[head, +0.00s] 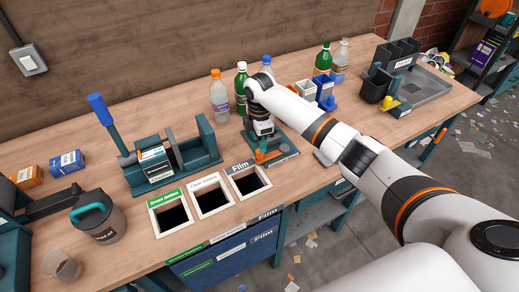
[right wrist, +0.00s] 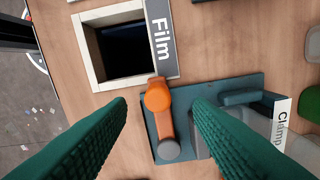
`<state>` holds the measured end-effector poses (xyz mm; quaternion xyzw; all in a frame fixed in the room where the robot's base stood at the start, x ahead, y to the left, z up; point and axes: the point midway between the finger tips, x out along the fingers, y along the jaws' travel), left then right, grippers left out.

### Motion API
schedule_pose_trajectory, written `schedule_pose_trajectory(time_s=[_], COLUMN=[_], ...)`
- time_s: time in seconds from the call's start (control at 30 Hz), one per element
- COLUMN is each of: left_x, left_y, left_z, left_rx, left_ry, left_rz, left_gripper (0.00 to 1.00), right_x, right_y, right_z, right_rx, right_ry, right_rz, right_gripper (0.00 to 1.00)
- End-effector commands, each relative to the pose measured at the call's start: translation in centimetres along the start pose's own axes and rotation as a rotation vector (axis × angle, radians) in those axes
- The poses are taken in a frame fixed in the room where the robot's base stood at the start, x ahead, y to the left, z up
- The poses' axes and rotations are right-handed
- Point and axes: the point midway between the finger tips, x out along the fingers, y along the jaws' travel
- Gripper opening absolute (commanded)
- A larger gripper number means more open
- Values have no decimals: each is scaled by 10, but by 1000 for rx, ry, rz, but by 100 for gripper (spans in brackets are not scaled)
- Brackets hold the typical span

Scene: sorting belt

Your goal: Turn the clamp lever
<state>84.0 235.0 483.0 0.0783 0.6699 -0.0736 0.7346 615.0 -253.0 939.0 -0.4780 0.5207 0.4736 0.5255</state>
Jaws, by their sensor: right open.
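The clamp lever (right wrist: 167,128) is an orange bar with a round orange knob at one end and a grey round pivot at the other. It sits on a teal base plate (right wrist: 256,84) with a label reading "Clamp". In the head view the orange lever (head: 270,155) shows just right of the Film opening. My right gripper (head: 263,143) is above the clamp. In the right wrist view its open teal fingers (right wrist: 161,104) stand on either side of the lever, with nothing held between them. My left gripper is not in view.
Three framed bin openings, including the Film opening (head: 248,181), lie left of the clamp. Several bottles, such as the orange-capped bottle (head: 219,96), stand behind. A teal fixture with a blue-handled lever (head: 101,110) and a lidded jug (head: 98,218) are further left.

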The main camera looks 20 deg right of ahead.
Motion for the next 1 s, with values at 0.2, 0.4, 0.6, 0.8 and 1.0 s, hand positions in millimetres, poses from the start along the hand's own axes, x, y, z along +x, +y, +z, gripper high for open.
schedule_pose_trajectory(time_s=[0.2,0.4,0.6,0.8,1.0], left_x=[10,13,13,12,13], left_y=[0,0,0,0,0], left_z=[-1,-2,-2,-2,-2], left_rx=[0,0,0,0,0], left_ry=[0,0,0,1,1], left_rz=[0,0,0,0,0], left_gripper=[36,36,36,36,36], right_x=[-42,-62,-66,-65,-58], right_y=[-1,-1,0,0,4], right_z=[-1,-1,-1,-1,4], right_rx=[1,2,2,2,4], right_ry=[1,0,1,1,-1], right_rz=[-4,-1,-1,0,2], right_gripper=[47,47,47,47,47])
